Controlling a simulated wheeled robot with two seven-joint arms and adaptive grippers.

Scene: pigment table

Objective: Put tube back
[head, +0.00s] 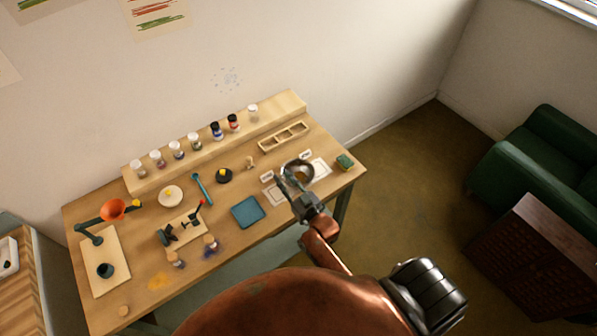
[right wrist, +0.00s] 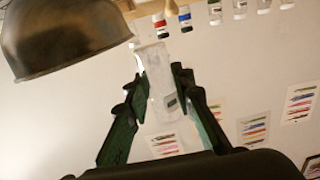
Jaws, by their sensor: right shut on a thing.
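My right gripper (head: 292,182) is at the right part of the table, over or beside a shiny metal bowl (head: 306,168). In the right wrist view the gripper (right wrist: 162,92) is shut on a clear, whitish tube (right wrist: 155,62) with a small dark mark on its side. The bowl (right wrist: 65,38) shows large at upper left there, apart from the tube in the picture. In the head view the tube is too small to make out. A wooden rack with open compartments (head: 284,137) lies behind the bowl. My left gripper is not in view.
A green sponge (head: 345,161) lies near the right edge. A blue tray (head: 248,212) lies left of the gripper. An orange lamp (head: 113,209) stands far left.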

